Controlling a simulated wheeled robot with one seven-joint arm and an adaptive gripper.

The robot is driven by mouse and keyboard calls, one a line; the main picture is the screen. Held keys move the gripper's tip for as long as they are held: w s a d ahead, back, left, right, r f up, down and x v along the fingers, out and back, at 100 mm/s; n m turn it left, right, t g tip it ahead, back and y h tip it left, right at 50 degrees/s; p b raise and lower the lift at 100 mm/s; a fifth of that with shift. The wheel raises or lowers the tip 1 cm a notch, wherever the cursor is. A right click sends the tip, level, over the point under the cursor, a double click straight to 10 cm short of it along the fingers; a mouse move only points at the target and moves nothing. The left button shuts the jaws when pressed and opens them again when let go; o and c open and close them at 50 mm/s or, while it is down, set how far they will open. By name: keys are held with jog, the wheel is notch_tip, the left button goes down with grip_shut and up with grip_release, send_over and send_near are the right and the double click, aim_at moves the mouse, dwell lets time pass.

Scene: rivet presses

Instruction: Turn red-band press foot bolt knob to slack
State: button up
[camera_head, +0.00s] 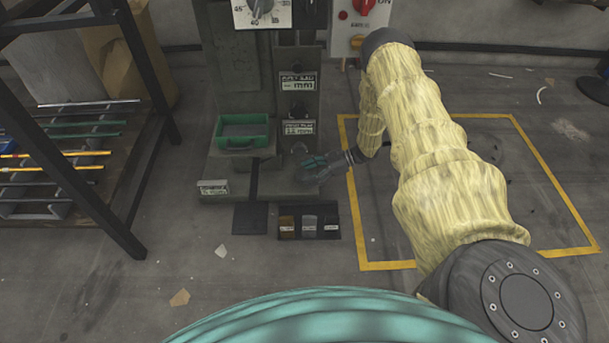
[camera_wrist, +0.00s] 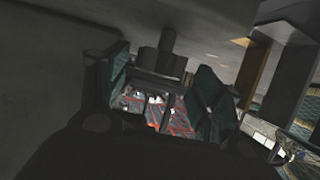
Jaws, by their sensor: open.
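A grey-green press (camera_head: 238,60) stands on the floor in the head view, with a dial at its top edge and two labelled plates on its column. I see no red band on its visible part. My gripper (camera_head: 312,168) is low at the right side of the press base (camera_head: 215,165). In the wrist view my gripper (camera_wrist: 163,88) has its green-padded fingers apart. A dark, stubby, knob-like part (camera_wrist: 157,62) shows between and beyond them. I cannot tell whether it is the foot bolt knob or whether a finger touches it. Nothing is held.
A green tray (camera_head: 242,143) sits on the press base. A small dark tray (camera_head: 309,221) with several compartments lies in front. A rack with rods (camera_head: 60,137) stands at left. Yellow tape (camera_head: 357,205) marks open floor at right.

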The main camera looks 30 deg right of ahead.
jog(key=s+d, duration=0.5)
jog(key=d, duration=0.6)
jog(key=shift+s, duration=0.1)
jog(key=m+t+h+b, duration=0.3)
jog(key=m+t+h, duration=0.1)
jog(key=m+t, duration=0.15)
send_near(303, 176)
jog(key=shift+g+h, duration=0.25)
jog(key=shift+h, duration=0.05)
jog(key=b+x, duration=0.2)
jog(key=x, duration=0.2)
jog(key=b+x, duration=0.3)
jog(key=x, duration=0.1)
jog(key=shift+w+d+b, duration=0.15)
jog(key=shift+w+b, duration=0.2)
jog(key=shift+b+x, duration=0.45)
jog(key=shift+x, duration=0.55)
jog(key=shift+r, duration=0.15)
